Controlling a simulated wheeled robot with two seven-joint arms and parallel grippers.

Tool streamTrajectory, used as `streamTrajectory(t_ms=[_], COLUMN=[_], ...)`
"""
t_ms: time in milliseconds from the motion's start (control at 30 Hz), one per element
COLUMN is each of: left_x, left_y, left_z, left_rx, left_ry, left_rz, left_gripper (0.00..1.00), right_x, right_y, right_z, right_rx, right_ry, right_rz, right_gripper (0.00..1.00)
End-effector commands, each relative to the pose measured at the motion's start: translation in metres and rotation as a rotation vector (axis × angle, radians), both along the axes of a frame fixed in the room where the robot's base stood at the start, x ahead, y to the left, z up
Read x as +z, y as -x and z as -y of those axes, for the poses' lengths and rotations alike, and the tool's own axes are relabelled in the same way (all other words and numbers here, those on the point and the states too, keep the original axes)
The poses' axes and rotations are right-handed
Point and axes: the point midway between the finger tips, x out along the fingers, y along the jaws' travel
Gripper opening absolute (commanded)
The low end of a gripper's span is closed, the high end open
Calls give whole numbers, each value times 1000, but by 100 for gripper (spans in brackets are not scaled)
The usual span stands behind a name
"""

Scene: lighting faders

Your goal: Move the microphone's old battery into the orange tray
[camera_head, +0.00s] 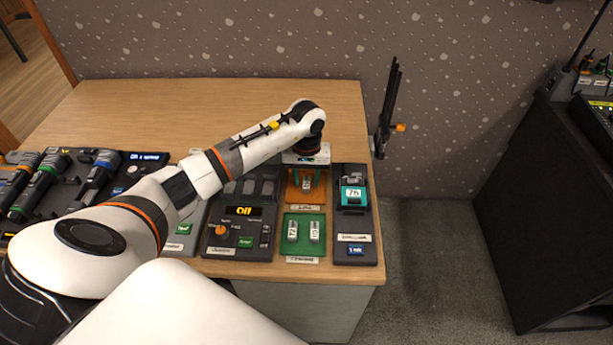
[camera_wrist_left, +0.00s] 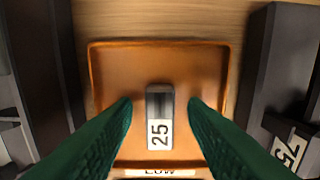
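The orange tray (camera_head: 293,194) sits on the desk below my left gripper, its label reading "LOW" in the left wrist view (camera_wrist_left: 105,60). A small grey battery (camera_wrist_left: 160,103) with a white "25" label lies in the tray; it also shows in the head view (camera_head: 306,183). My left gripper (camera_wrist_left: 160,104) is open, with a green finger on each side of the battery and a gap on both sides. The arm hides part of the tray's far end in the head view (camera_head: 307,168). My right gripper is not in view.
A green tray (camera_head: 303,220) with two batteries lies nearer. A dark unit with a teal battery-like block (camera_head: 353,195) stands on the right, and a control panel (camera_head: 240,228) on the left. Several handheld microphones (camera_head: 42,184) lie in a rack at far left. The back of the desk is clear.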

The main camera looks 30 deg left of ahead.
Motion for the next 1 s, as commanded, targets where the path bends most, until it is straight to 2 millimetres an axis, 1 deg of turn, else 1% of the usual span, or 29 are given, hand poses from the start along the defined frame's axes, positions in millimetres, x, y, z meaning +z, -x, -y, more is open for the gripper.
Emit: streamTrajectory(t_ms=[133, 233, 267, 367, 600, 700, 833, 1000], left_x=[1, 7, 9, 25, 78, 97, 114, 123], left_y=[0, 0, -1, -1, -1, -1, -1, 0], left_z=[0, 0, 0, -1, -1, -1, 0, 0], left_rx=[0, 0, 0, -1, -1, 0, 1, 0], left_ry=[1, 1, 0, -3, -2, -2, -1, 0], left_rz=[-1, 0, 2, 4, 6, 3, 2, 0], left_gripper=[39, 39, 39, 39, 39, 39, 39, 39], right_x=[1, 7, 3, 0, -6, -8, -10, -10], right_y=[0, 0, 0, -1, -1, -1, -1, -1], right_z=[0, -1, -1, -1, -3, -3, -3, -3], right_rx=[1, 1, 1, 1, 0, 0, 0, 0], right_ry=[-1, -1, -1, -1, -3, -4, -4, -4], right_rz=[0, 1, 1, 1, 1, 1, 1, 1], right_gripper=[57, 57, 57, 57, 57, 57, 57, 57])
